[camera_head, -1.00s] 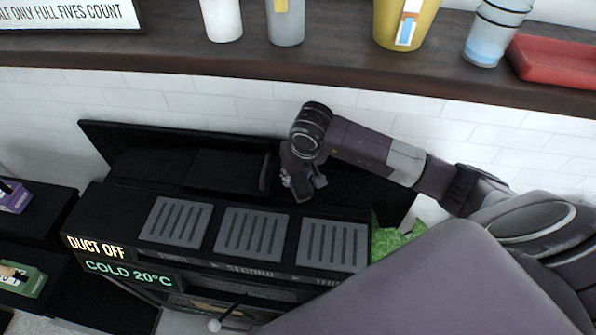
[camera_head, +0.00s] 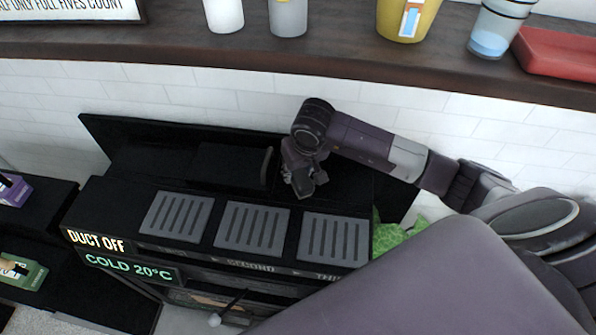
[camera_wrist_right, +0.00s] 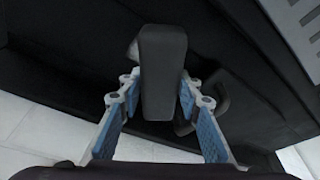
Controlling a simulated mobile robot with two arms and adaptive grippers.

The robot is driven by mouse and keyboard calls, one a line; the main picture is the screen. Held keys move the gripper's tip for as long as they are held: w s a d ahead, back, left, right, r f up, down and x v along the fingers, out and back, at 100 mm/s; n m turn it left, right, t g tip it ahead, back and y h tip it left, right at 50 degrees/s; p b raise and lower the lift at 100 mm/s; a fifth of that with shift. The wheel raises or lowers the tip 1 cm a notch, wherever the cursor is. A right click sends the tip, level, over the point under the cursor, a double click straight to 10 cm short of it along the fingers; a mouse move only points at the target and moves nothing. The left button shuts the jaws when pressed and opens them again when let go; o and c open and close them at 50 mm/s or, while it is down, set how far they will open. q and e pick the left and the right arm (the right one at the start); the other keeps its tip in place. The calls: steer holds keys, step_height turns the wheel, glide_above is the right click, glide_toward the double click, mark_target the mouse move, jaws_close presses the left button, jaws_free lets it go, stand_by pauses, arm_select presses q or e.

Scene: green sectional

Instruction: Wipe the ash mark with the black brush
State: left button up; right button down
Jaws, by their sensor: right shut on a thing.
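My right gripper (camera_head: 304,182) is over the black unit, right of a raised black edge. In the right wrist view my right gripper (camera_wrist_right: 157,85) has its blue-padded fingers on either side of a dark grey block, which I take for the black brush (camera_wrist_right: 163,70). It is shut on it. In the head view the brush cannot be made out against the dark unit and the gripper. I cannot make out an ash mark in either view. My left gripper is not in view.
The black unit carries grey slotted plates (camera_head: 252,228) in front of the gripper and a "DUCT OFF" display (camera_head: 97,240). A white tiled wall stands behind. A dark shelf (camera_head: 330,58) with cups and a red tray (camera_head: 560,55) runs above. A green bumpy thing (camera_head: 392,235) is at the right.

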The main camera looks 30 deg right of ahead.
steer(key=shift+f+b, duration=0.6)
steer(key=shift+s+d+r+b, duration=0.1)
steer(key=shift+s+d+b, duration=0.05)
steer(key=shift+s+d, duration=0.55)
steer(key=shift+s+d+b, duration=0.15)
steer(key=shift+s+d, duration=0.35)
steer(key=shift+d, duration=0.4)
steer(key=shift+f+b, duration=0.2)
steer(key=shift+b, duration=0.35)
steer(key=shift+w+a+f+b, duration=0.1)
steer(key=shift+w+a+b, duration=0.4)
steer(key=shift+a, duration=0.35)
steer(key=shift+w+a+f+b, duration=0.1)
steer(key=shift+w+a+b, duration=0.4)
steer(key=shift+a, duration=0.3)
steer(key=shift+r, duration=0.1)
